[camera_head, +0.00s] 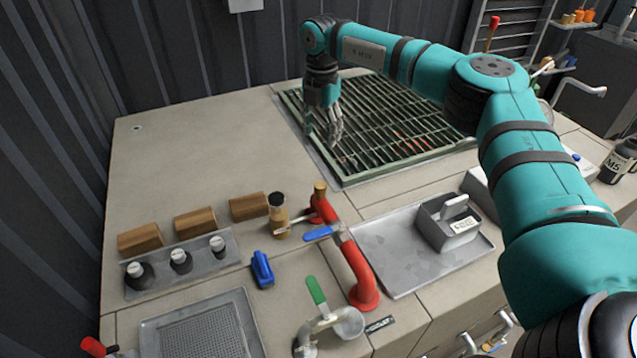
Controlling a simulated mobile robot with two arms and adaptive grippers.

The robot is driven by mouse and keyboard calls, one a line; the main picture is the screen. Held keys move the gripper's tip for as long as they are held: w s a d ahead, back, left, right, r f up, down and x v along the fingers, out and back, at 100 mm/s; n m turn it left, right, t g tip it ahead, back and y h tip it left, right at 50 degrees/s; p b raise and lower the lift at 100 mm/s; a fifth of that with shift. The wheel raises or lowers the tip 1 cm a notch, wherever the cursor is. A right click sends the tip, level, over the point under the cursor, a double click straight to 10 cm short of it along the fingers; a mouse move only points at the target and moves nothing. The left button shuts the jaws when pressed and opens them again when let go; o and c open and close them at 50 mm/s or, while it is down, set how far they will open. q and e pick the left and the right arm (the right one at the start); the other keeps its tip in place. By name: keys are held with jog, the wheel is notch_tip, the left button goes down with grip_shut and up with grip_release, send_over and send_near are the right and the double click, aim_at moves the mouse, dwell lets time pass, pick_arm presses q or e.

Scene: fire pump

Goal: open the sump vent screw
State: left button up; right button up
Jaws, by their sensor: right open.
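My right gripper (325,132) is open and empty at the end of the teal arm that comes in from the right. It points down over the left edge of the green metal grate (405,125) set in the counter. I cannot tell whether its fingertips touch the grate. I cannot make out for certain which part is the sump vent screw. A red pipe (357,268) in the front middle has a brass-coloured cap (320,188) on its upper end and a blue lever (320,233). My left gripper is not in view.
A brown-topped fitting (278,212) stands left of the red pipe. Wooden blocks (195,222) and a rack with dark knobs (180,262) stand farther left. A metal tray (385,250) with a grey caddy (448,225) lies at right. The back left counter is clear.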

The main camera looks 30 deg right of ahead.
aim_at(321, 184)
notch_tip(321, 184, down, 16)
jog(key=p, duration=0.3)
jog(key=shift+r+p, duration=0.2)
jog(key=shift+p, duration=0.2)
jog(key=shift+f, duration=0.8)
grip_shut()
